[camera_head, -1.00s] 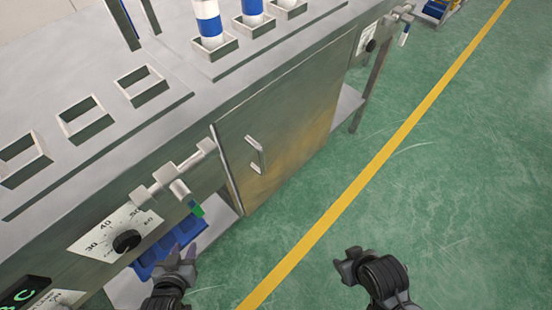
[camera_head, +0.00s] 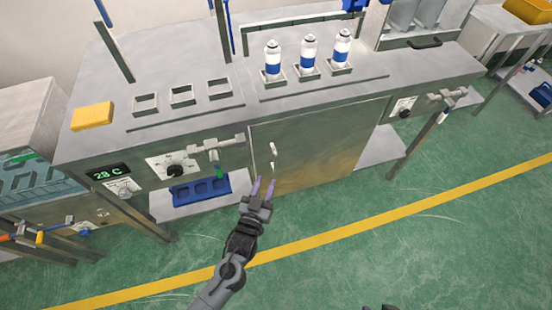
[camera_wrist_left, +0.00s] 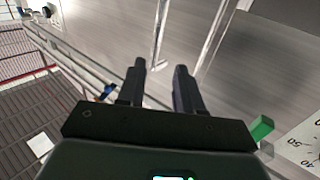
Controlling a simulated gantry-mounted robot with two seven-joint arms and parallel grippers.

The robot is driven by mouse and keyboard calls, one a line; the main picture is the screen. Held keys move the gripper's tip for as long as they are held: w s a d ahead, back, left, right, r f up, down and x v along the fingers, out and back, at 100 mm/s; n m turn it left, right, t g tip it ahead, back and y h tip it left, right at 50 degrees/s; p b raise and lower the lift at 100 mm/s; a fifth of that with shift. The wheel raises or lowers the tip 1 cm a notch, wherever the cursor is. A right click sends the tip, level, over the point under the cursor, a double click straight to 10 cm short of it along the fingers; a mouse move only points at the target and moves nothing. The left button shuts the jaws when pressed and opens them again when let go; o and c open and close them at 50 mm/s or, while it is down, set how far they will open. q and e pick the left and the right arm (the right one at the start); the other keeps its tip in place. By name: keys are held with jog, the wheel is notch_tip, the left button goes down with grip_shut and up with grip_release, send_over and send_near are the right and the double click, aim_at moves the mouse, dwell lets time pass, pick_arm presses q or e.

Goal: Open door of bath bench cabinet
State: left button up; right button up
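The bath bench cabinet door (camera_head: 325,138) is a metal panel in the bench front, stained yellow-brown at its lower right. It looks shut. Its upright bar handle (camera_head: 273,153) is near the door's left edge. My left gripper (camera_head: 264,187) is open and empty, just below and in front of the handle. In the left wrist view, its two dark fingers (camera_wrist_left: 161,68) are apart and the handle bar (camera_wrist_left: 161,38) lies ahead between their lines, not visibly gripped. Only a dark sliver of my right gripper (camera_head: 380,307) shows at the bottom edge.
A valve with a green-tipped lever (camera_head: 218,172) and a dial (camera_head: 175,170) are left of the door. A blue tray (camera_head: 200,190) sits on the lower shelf. Three blue-and-white cans (camera_head: 309,56) stand on top. The green floor (camera_head: 430,235) in front is clear.

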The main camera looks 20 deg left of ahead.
aim_at(275, 164)
pick_arm(q)
jog(key=w+b, duration=0.2)
jog(key=w, duration=0.5)
jog(key=shift+w+f+b, duration=0.1)
jog(key=shift+w+b, duration=0.3)
jog(key=shift+w+d+b, duration=0.1)
jog(key=shift+w+b, duration=0.2)
jog(key=shift+w, duration=0.6)
pick_arm(e)
jog(key=f, duration=0.2)
jog(key=d+f, duration=0.1)
jog(key=f, duration=0.1)
jog(key=shift+s, duration=0.25)
pick_arm(q)
grip_shut()
